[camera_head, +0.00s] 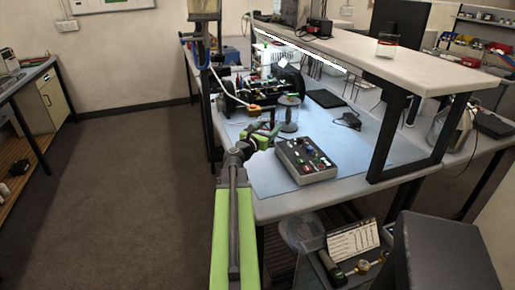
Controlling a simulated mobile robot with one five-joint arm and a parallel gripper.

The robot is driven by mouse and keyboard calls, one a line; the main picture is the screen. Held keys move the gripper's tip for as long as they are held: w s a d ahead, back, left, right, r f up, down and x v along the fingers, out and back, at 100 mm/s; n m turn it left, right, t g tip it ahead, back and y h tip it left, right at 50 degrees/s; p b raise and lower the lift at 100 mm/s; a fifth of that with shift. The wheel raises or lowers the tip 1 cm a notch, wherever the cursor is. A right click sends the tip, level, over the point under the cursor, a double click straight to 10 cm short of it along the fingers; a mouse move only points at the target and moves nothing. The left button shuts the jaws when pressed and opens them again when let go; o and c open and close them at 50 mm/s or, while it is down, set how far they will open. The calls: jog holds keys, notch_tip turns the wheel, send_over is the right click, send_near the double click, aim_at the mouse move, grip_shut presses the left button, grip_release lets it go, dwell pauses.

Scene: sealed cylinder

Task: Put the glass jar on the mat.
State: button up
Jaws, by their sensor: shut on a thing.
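My green and grey arm reaches forward over the near left edge of the workbench. My gripper (275,130) is shut at the left side of a glass jar (289,113), a clear upright cylinder with a grey disc on top and a grey base. The fingertips are small and partly merge with the jar, so the exact contact is hard to see. The light blue mat (345,158) covers the bench top beneath and around it. I cannot tell whether the jar's base touches the mat or is slightly above it.
A grey control box (306,160) stands just right of my gripper. Cluttered equipment (255,90) lies behind. A raised shelf (440,75) with black legs overhangs the right, with a clear container (387,46) on it. A black device (348,121) lies on the mat.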

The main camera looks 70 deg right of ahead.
jog(key=w+d+f+b, duration=0.2)
jog(key=w, duration=0.1)
jog(key=w+d+f+b, duration=0.1)
jog(key=w+f, duration=0.1)
jog(key=shift+w+d+f, duration=0.1)
jog(key=shift+w, duration=0.1)
jog(key=shift+w+d, duration=0.1)
jog(key=shift+w, duration=0.2)
notch_tip(320, 180, down, 4)
jog(key=b, duration=0.4)
jog(key=shift+f, duration=0.25)
jog(key=o, duration=1.7)
jog(key=shift+r, duration=0.1)
jog(key=shift+r, duration=0.2)
jog(key=a, duration=0.4)
jog(key=w+a, duration=0.1)
jog(key=a, duration=0.3)
jog(key=w+a, duration=0.1)
jog(key=a, duration=0.3)
